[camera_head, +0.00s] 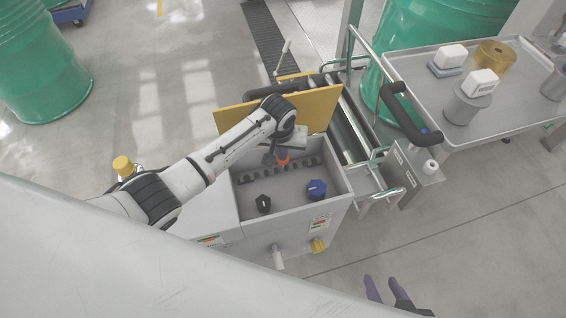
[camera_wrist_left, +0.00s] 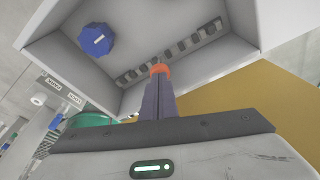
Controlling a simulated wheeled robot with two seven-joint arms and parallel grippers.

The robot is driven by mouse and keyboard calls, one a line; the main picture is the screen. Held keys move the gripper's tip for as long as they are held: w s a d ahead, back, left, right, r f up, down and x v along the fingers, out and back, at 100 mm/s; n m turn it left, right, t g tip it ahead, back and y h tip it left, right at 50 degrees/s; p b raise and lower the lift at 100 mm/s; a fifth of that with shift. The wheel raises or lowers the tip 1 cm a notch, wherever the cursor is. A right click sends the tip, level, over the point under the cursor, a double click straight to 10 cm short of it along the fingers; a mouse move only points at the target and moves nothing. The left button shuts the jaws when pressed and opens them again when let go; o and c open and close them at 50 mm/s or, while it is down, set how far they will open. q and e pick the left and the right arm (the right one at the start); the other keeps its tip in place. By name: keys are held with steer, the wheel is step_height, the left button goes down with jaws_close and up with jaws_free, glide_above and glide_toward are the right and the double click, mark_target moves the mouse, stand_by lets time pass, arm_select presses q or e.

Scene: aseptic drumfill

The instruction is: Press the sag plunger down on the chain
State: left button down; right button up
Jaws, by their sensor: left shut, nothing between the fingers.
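The chain (camera_head: 265,176) is a row of dark links along the back inside wall of an open grey box; it also shows in the left wrist view (camera_wrist_left: 185,47). A small orange-red cap (camera_head: 283,162), apparently the sag plunger, stands at the chain's middle. My left gripper (camera_head: 278,155) reaches down into the box. In the left wrist view its purple fingers (camera_wrist_left: 158,78) are together, with the orange cap (camera_wrist_left: 160,69) right at their tips. Whether they touch is unclear, and the plunger's lower part is hidden. My right gripper (camera_head: 387,290) is empty outside the box, its fingers apart.
A blue knob (camera_head: 316,189) and a black knob (camera_head: 264,203) stand on the box (camera_head: 290,206) floor. A raised yellow lid (camera_head: 318,108) rises behind. A roller conveyor (camera_head: 352,125) and a steel cart (camera_head: 455,130) stand to the right.

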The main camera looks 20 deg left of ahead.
arm_select(q)
steer(key=shift+w+f+b, duration=0.15)
steer(key=shift+f+b, duration=0.25)
steer(key=shift+f, duration=0.2)
arm_select(e)
steer(key=shift+a+f, duration=0.1)
steer(key=shift+f, duration=0.6)
steer(key=shift+w+r, duration=0.1)
steer(key=shift+r, duration=0.1)
